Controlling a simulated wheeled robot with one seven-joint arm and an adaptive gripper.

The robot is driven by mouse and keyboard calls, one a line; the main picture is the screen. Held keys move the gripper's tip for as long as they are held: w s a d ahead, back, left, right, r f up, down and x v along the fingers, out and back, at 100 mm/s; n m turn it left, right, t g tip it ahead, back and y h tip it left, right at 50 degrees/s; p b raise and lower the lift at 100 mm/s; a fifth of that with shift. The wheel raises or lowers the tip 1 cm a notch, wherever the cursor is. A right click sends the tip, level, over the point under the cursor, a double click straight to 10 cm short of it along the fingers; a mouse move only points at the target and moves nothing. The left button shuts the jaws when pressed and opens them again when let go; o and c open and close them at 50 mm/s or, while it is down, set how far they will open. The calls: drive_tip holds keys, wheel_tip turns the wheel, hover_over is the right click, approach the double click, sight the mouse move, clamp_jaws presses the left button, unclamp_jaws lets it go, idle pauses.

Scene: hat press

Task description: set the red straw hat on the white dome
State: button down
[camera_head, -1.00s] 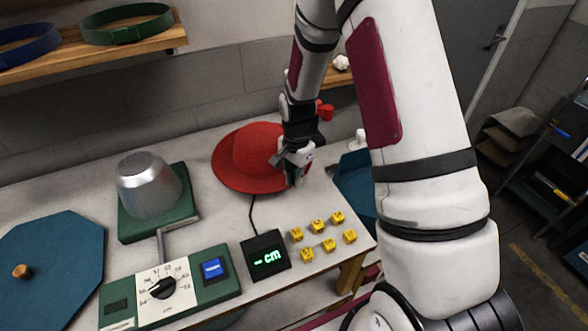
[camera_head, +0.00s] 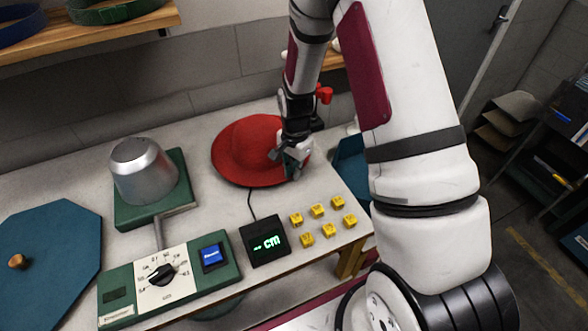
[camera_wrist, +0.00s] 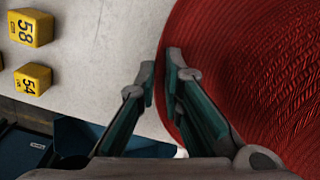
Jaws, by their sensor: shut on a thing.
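The red straw hat (camera_head: 240,150) lies brim down at the back of the pale table, crown up. My gripper (camera_head: 293,168) is at the right edge of its brim and shut on it. In the wrist view the fingers (camera_wrist: 160,80) straddle the brim edge, with the woven red hat (camera_wrist: 265,70) filling the right side. A silver-grey dome (camera_head: 143,172), flat on top, stands on a green base left of the hat. I see no clearly white dome; a small white piece (camera_head: 352,128) beside my arm is mostly hidden.
A control box (camera_head: 165,275) with a dial and a display (camera_head: 265,242) stand at the front. Several yellow numbered cubes (camera_head: 317,210) sit to their right. A blue octagonal board (camera_head: 45,250) lies left. A wooden shelf (camera_head: 110,38) hangs above. Bare table separates hat and dome.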

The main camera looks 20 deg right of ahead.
drive_tip(key=shift+f, duration=0.75)
drive_tip(key=c, duration=1.6)
unclamp_jaws()
drive_tip(key=shift+c, duration=0.2)
drive_tip(key=shift+r, duration=0.1)
drive_tip(key=s+a+r+n+t, duration=0.1)
drive_tip(key=s+r+n, duration=0.25)
drive_tip(key=r, duration=1.15)
drive_tip(key=s+a+r+n+t, duration=0.2)
drive_tip(key=s+r+n, duration=0.15)
drive_tip(key=r, duration=1.15)
drive_tip(key=s+a+r+n+t, duration=0.1)
drive_tip(key=s+r+n, duration=0.2)
drive_tip(key=s, duration=0.4)
drive_tip(key=s+r+n+t, duration=0.1)
drive_tip(key=s+r+n, duration=0.2)
drive_tip(key=s, duration=0.5)
drive_tip(key=shift+a+r, duration=0.35)
drive_tip(key=shift+r, duration=0.55)
